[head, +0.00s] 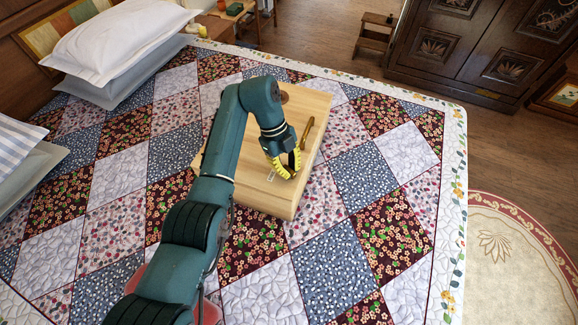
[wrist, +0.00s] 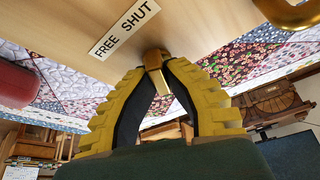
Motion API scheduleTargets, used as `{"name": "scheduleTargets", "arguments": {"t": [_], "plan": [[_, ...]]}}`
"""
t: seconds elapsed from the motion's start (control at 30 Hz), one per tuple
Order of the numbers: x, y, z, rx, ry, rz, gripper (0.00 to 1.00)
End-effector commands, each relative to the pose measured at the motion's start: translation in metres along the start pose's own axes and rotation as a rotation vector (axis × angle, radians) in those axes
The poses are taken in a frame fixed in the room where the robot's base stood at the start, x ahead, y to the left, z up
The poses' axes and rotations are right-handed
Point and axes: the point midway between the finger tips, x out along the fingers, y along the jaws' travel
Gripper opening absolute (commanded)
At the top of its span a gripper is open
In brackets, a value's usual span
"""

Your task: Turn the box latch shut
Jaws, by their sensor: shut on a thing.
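A pale wooden box (head: 255,192) lies on the quilted bed. A small brass latch (wrist: 157,74) shows at its surface in the wrist view, beside a white label (wrist: 124,27) reading "FREE SHUT"; the label also shows in the head view (head: 271,177). My gripper (wrist: 154,62) has its yellow fingers closed together around the latch. In the head view my gripper (head: 290,172) is low over the box's near right part and hides the latch. A curved brass handle (head: 307,131) stands on the box, right of my wrist; part of it shows in the wrist view (wrist: 289,14).
The patchwork quilt (head: 345,250) around the box is clear on the right. Pillows (head: 120,40) lie at the upper left. A dark carved armoire (head: 480,45) stands beyond the bed, and a wooden step stool (head: 374,35) stands on the floor.

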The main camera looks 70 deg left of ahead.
Motion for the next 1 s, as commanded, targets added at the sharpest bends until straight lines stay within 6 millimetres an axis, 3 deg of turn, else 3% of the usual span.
{"name": "scheduleTargets", "arguments": {"t": [0.43, 1.0], "plan": [[0.0023, 0.0003, 0.0003, 0.255, 0.000, 0.109, 0.00], [0.0032, 0.0007, 0.0008, 0.308, 0.000, 0.130, 0.00]]}}
